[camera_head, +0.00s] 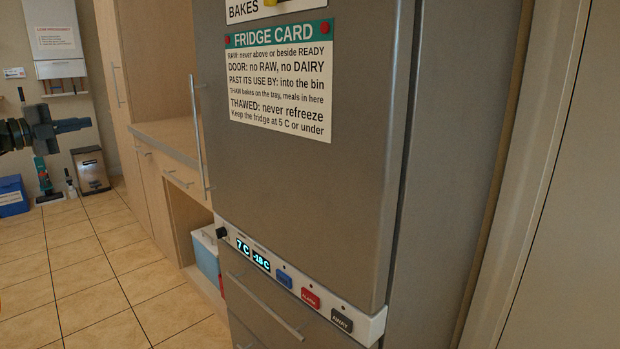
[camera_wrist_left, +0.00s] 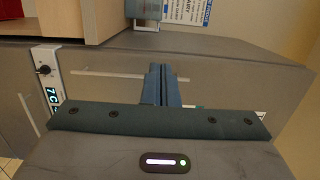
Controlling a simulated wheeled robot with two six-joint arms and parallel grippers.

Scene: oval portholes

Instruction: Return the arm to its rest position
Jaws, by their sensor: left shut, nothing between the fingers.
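My left gripper (camera_head: 86,124) comes in from the left edge in the head view, raised in the air, with its dark blue-grey fingers pointing right. It is apart from the grey fridge (camera_head: 365,110), which stands to its right. In the left wrist view the two fingers of the left gripper (camera_wrist_left: 160,84) are together, with nothing between them. The fridge's grey front (camera_wrist_left: 225,75) lies beyond them in that view. Most of my left arm is cut off by the head view's left edge. My right gripper is in neither view.
The fridge door handle (camera_head: 197,135) is upright; a drawer bar (camera_head: 264,306) sits below the control strip (camera_head: 300,288), which reads 7 C and -18 C. A wooden counter (camera_head: 170,138) stands left of the fridge. A blue box (camera_head: 12,197) is on the floor. Tiled floor (camera_head: 90,265) is open at left.

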